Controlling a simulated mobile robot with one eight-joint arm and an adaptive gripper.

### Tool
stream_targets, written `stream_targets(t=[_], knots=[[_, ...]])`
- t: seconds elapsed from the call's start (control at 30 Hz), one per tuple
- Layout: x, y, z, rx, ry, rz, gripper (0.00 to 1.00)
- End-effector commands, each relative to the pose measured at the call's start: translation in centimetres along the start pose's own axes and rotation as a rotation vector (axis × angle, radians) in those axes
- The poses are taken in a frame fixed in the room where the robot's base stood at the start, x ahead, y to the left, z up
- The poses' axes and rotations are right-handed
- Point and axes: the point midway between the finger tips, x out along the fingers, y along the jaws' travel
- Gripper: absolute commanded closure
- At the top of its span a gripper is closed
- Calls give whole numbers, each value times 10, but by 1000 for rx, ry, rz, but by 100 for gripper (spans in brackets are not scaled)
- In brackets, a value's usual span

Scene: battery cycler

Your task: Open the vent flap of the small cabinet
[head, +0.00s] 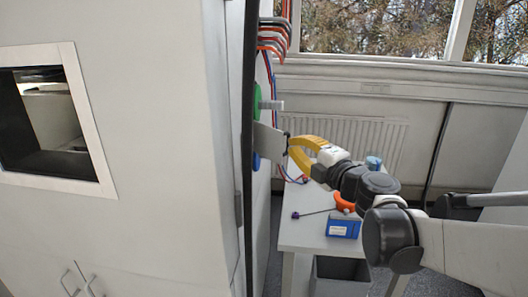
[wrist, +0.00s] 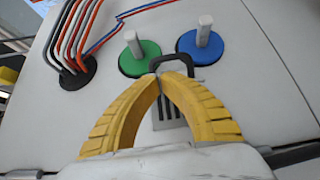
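The small cabinet's side panel (wrist: 105,100) carries the vent flap. In the head view the grey flap (head: 268,141) stands out from the side wall, swung partly open. Its dark loop handle (wrist: 172,62) shows at the fingertips in the wrist view. Dark vent slots (wrist: 171,112) show between the fingers. My gripper (head: 289,147) has yellow fingers that come together at the handle's left leg, and they look shut on it. Exactly how the tips grip it is partly hidden.
A green disc (wrist: 140,62) and a blue disc (wrist: 201,52), each with a grey peg, are beside the handle. Several cables (wrist: 75,40) enter the panel at left. A white table (head: 300,235) below holds a blue box (head: 343,227) and an orange-handled tool (head: 343,201).

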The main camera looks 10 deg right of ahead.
Motion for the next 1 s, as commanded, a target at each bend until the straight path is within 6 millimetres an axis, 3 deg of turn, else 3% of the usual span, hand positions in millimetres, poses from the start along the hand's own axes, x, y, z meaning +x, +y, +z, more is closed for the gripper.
stream_targets(t=[0.1,0.3,0.63,0.83,1.0], knots=[[18,-2,0,0,1,0,100],[32,0,0,0,-1,0,100],[34,0,1,0,-2,0,100],[40,1,14,0,-2,0,100],[40,0,14,0,-1,0,100]])
